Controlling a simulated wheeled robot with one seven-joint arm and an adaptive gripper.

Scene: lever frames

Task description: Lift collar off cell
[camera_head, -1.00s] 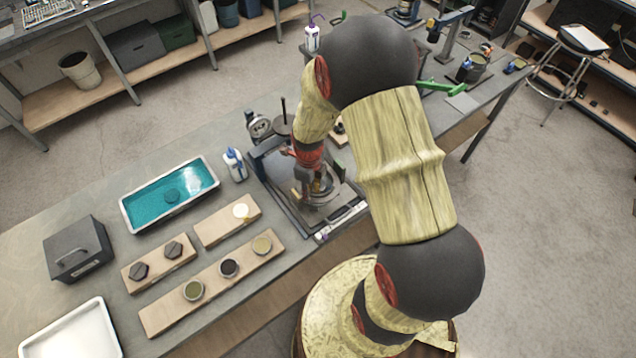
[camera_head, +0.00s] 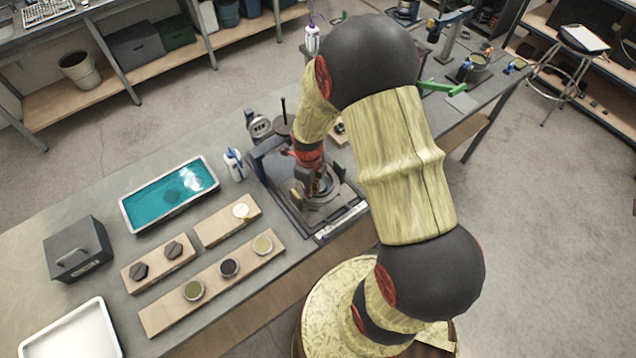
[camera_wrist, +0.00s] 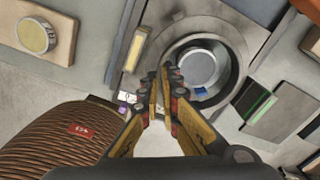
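The cell stands in a round fixture on the dark base plate (camera_head: 330,215). In the wrist view it is a pale round top (camera_wrist: 199,66) inside concentric grey rings (camera_wrist: 238,62). I take the collar to be among these rings, but cannot tell which one it is. The ring area also shows in the head view, partly hidden by my wrist. My gripper (camera_wrist: 164,88) has its fingertips close together at the left edge of the rings, with no object visible between them. Whether a fingertip touches a ring cannot be told.
A yellow block (camera_wrist: 136,48) sits left of the rings. A white bottle (camera_head: 234,165) and a teal-filled tray (camera_head: 170,193) stand to the left. Wooden boards with round pots (camera_head: 212,283) and a dark box (camera_head: 78,248) lie farther left on the bench.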

